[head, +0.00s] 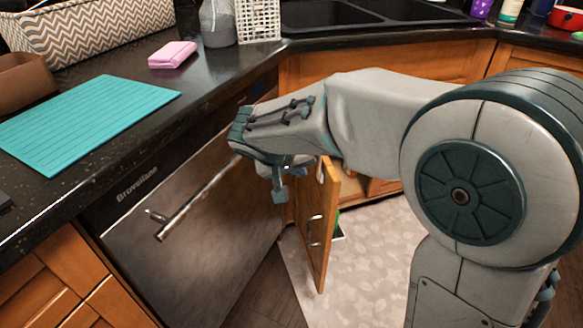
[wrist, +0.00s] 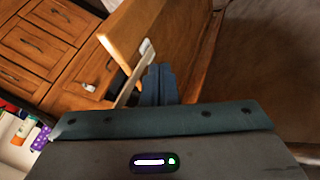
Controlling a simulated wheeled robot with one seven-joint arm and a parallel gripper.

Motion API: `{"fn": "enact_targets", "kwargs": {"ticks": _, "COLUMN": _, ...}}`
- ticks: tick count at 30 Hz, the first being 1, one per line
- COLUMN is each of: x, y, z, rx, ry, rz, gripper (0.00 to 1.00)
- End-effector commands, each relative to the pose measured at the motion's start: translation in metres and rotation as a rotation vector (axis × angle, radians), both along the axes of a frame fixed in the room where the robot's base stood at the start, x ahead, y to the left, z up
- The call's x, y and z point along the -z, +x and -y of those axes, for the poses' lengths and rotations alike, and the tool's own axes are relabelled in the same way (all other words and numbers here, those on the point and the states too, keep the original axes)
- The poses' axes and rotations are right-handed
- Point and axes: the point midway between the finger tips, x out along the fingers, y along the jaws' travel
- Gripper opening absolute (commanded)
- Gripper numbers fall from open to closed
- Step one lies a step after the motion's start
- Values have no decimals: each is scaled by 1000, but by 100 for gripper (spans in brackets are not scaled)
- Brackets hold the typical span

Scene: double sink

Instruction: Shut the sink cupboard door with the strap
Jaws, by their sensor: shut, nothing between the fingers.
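A pale strip, apparently the strap (wrist: 131,84), hangs by the door's edge in the wrist view. In the head view only a small pale bit shows at the door's top, partly hidden by my arm. My gripper (head: 280,188) is shut and empty, just left of the door's upper part. Its blue fingers (wrist: 158,84) show beside the strip; I cannot tell whether they touch it.
A dishwasher front (head: 190,235) with a bar handle (head: 197,199) stands left of the door. The counter above carries a teal mat (head: 88,122) and a pink sponge (head: 173,55). A patterned rug (head: 365,265) lies right of the door. Several bottles (wrist: 30,130) show in the wrist view.

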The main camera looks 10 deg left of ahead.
Motion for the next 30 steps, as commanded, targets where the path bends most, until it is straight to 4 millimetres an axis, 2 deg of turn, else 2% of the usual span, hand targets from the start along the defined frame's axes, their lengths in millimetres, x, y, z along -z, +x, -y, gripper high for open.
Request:
{"fn": "enact_targets", "kwargs": {"ticks": 1, "x": 13, "y": 5, "z": 4, "rx": 3, "ry": -2, "rz": -3, "gripper": 0}}
{"fn": "enact_targets", "kwargs": {"ticks": 3, "x": 24, "y": 12, "z": 8, "rx": 2, "ry": -1, "rz": -2, "gripper": 0}}
{"fn": "enact_targets", "kwargs": {"ticks": 7, "x": 18, "y": 19, "z": 29, "rx": 4, "ry": 0, "rz": 1, "gripper": 0}}
{"fn": "enact_targets", "kwargs": {"ticks": 12, "x": 17, "y": 23, "z": 42, "rx": 1, "ry": 1, "rz": 0, "gripper": 0}}
{"fn": "enact_targets", "kwargs": {"ticks": 30, "x": 16, "y": 24, "z": 45, "rx": -20, "ry": -2, "rz": -1, "gripper": 0}}
